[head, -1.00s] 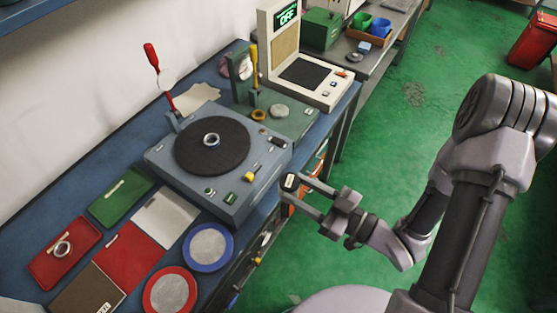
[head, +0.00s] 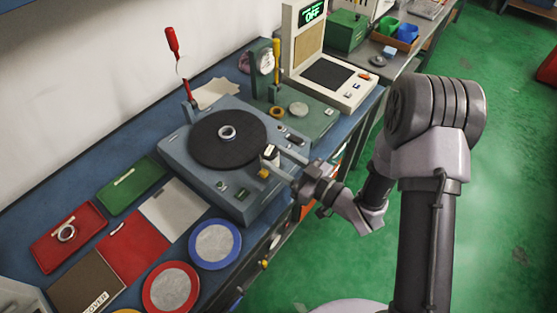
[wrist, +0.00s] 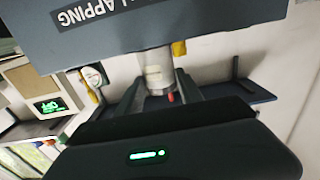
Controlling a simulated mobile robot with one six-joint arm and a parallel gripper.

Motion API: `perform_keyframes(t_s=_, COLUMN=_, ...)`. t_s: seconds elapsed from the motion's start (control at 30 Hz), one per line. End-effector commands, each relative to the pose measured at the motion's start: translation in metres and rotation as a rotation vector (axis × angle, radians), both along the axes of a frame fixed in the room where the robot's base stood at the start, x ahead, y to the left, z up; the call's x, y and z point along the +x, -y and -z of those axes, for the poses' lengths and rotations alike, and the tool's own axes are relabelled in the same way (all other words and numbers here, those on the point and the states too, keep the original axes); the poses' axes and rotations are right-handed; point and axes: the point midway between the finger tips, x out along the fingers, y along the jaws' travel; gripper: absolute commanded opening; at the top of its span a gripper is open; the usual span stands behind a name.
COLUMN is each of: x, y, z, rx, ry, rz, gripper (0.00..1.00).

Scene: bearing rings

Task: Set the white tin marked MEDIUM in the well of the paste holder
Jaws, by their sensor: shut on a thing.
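My gripper (head: 270,158) is shut on a small white tin (head: 269,151) with a dark top, at the right front edge of the lapping machine (head: 218,188). In the wrist view the tin (wrist: 157,68) shows pale between my two fingers, in front of the machine's face. Its marking cannot be read in either view. I cannot make out the paste holder or its well for certain in these frames.
The machine's black plate (head: 205,145) carries a metal ring (head: 227,132). A red-handled lever (head: 172,42) rises behind it. A green gauge stand (head: 315,118) and a beige OFF display unit (head: 300,40) stand beyond. Coloured trays and round pads cover the near bench.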

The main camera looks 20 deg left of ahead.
Motion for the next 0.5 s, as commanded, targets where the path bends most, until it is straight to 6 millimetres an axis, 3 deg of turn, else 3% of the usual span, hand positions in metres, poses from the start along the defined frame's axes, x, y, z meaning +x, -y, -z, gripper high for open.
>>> perform_keyframes(t_s=0.07, x=0.0, y=0.0001, z=0.0035, rx=0.0, ry=0.0, rz=0.0, gripper=0.0)
perform_keyframes(t_s=0.1, x=-0.0002, y=0.0001, z=0.0023, rx=0.0, ry=0.0, rz=0.0, gripper=0.51)
perform_keyframes(t_s=0.17, x=-0.0002, y=0.0001, z=0.0019, rx=0.0, ry=0.0, rz=0.0, gripper=0.63)
perform_keyframes(t_s=0.5, x=-0.0002, y=0.0002, z=-0.0009, rx=0.0, ry=0.0, rz=0.0, gripper=0.65)
